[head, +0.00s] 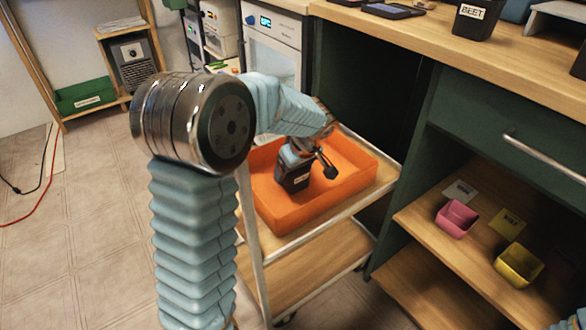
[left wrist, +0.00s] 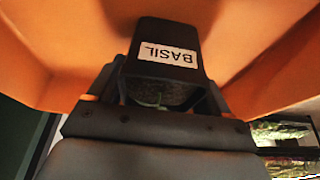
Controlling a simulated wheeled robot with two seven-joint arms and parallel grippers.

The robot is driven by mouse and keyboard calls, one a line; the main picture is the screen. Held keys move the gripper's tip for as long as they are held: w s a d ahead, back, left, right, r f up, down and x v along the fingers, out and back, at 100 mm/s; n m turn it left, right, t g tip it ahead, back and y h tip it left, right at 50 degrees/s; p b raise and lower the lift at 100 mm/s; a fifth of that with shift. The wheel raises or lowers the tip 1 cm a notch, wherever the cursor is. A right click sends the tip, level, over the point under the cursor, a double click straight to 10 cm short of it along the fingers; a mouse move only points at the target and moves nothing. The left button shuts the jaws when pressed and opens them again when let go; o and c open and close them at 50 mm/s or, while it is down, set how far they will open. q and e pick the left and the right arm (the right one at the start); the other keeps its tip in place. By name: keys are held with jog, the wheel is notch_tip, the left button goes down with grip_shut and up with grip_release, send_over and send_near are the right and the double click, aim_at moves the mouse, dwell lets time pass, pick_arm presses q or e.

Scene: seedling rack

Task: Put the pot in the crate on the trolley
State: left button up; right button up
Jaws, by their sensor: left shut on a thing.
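A black pot (head: 293,180) with a white label is inside the orange crate (head: 277,217) on the trolley (head: 300,238). In the left wrist view the pot (left wrist: 165,68) shows its label, reading "BASIL", with dark soil and a small green stem. My left gripper (head: 308,163) reaches down into the crate and is shut on the pot. Its dark fingers (left wrist: 160,120) show at the pot's rim in the left wrist view. Whether the pot touches the crate floor I cannot tell. My right gripper is not in view.
A pink pot (head: 456,219) and a yellow pot (head: 518,264) stand on the wooden shelf at right. A black pot labelled "BEET" (head: 477,18) is on the counter above. A green box (head: 84,97) lies on the rack at left.

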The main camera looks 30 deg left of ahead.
pick_arm(q)
jog(key=o, duration=1.1)
jog(key=shift+d+r+p, duration=0.15)
jog(key=shift+r+p, duration=0.15)
jog(key=shift+r, duration=0.2)
jog(key=p+v, duration=0.1)
jog(key=v, duration=1)
jog(key=shift+s, duration=0.15)
jog(key=shift+d, duration=0.15)
